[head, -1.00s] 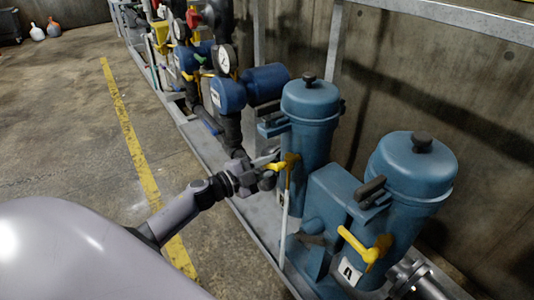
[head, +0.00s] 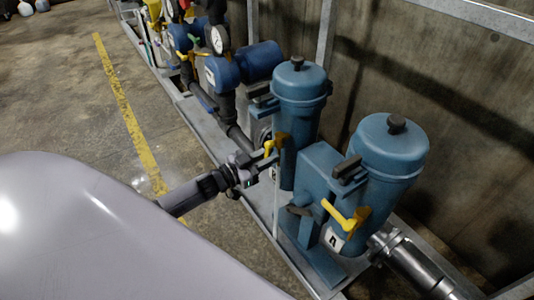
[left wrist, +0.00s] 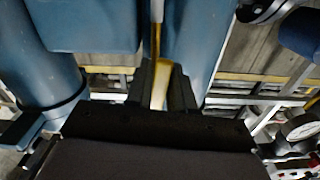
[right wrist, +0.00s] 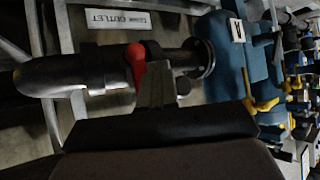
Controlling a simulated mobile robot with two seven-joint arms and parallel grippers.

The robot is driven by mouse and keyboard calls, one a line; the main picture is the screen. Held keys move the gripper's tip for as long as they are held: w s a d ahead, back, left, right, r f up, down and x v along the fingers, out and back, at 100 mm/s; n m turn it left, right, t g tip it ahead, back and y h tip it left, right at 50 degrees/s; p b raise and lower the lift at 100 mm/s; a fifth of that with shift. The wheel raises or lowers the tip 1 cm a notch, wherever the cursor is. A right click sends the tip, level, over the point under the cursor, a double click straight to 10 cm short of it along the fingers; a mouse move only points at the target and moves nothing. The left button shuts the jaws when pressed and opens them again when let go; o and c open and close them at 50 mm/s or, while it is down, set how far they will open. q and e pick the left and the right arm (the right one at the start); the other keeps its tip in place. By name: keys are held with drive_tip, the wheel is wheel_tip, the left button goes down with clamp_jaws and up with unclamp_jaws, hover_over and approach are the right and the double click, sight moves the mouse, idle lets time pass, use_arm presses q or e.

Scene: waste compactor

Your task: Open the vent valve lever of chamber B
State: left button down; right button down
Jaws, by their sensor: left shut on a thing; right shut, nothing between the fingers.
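The blue chamber B canister (head: 300,95) is the farther of the two near ones; its label (head: 273,172) is mostly hidden. Its yellow vent lever (head: 268,149) sticks out on the aisle side. My left gripper (head: 264,164) is at this lever's handle. In the left wrist view, the left gripper's dark fingers (left wrist: 164,88) are shut on the pale yellow lever handle (left wrist: 161,84). My right gripper (right wrist: 157,88) shows only in the right wrist view, shut and empty, in front of a pipe with a red lever (right wrist: 136,58).
The nearer canister (head: 388,155), marked A (head: 334,240), has its own yellow lever (head: 340,212). Blue-bodied gauges and pipes (head: 225,80) stand farther along the grey skid. A concrete wall (head: 440,90) closes the right side. The floor aisle (head: 60,110) is clear.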

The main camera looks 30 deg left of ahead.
use_arm(q)
drive_tip(key=shift+s+d+n, duration=0.15)
drive_tip(key=shift+d+n, duration=0.15)
drive_tip(key=shift+n, duration=0.5)
drive_tip(key=c, duration=1.1)
unclamp_jaws()
drive_tip(key=shift+o, duration=0.2)
drive_tip(key=p+v, duration=0.1)
drive_tip(key=v, duration=0.6)
drive_tip(key=shift+p, duration=0.35)
drive_tip(key=shift+d, duration=0.1)
